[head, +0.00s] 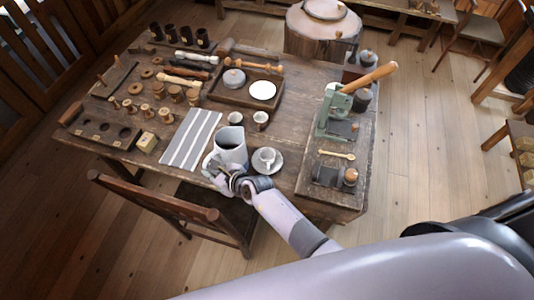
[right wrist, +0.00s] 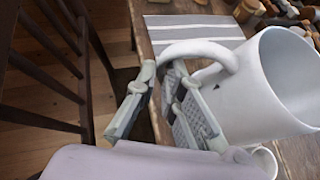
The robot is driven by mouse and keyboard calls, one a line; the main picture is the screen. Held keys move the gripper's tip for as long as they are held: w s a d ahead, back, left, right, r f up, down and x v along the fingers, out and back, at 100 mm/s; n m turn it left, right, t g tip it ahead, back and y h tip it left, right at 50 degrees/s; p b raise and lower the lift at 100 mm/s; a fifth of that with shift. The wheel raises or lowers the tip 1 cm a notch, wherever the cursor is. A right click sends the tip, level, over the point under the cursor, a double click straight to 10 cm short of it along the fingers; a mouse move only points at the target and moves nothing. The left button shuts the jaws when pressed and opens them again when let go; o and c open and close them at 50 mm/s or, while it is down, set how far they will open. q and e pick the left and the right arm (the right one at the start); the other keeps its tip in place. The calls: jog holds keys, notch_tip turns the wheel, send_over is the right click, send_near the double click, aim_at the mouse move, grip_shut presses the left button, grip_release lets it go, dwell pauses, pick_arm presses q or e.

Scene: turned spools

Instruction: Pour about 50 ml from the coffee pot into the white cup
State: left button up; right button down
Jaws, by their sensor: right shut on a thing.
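The coffee pot (head: 231,145) is a large white vessel with a dark inside, near the front edge of the table. It also fills the right of the right wrist view (right wrist: 265,95), with its white handle curving left. My right gripper (head: 232,182) is at the pot's near side, its fingers (right wrist: 172,105) shut on the handle. I cannot tell whether the pot touches the table. Part of a white rim, likely the cup, shows below the pot in the wrist view. My left gripper is not in view.
A grey striped cloth (head: 190,138) lies left of the pot. Two small cups (head: 261,118) stand behind it, before a tray (head: 218,92). A board with a green press (head: 328,115) stands right. Turned spools fill the left. A chair (head: 180,207) stands at the front edge.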

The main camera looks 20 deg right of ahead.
aim_at(237, 161)
jog(key=d+r+y+b, duration=0.1)
jog(key=y, duration=0.1)
jog(key=d+r+m+t+y+b, duration=0.1)
jog(key=d+b, duration=0.1)
jog(key=d+r+m+y+b, duration=0.1)
jog(key=y+b, duration=0.1)
jog(key=shift+w+d+r+t+y, duration=0.1)
jog(key=shift+w+d+t+y, duration=0.2)
jog(key=shift+t, duration=0.1)
jog(key=shift+d+r, duration=0.15)
jog(key=shift+r, duration=0.15)
jog(key=d+m+t+y+b, duration=0.1)
jog(key=b, duration=0.4)
jog(key=d+m+t+y+b, duration=0.1)
jog(key=b, duration=0.4)
jog(key=d+f+m+y+b, duration=0.1)
jog(key=b, duration=0.4)
jog(key=shift+s+d+f+m+t+y+b, duration=0.1)
jog(key=shift+s+d+m+t+y+b, duration=0.2)
jog(key=shift+s+d+t+b, duration=0.1)
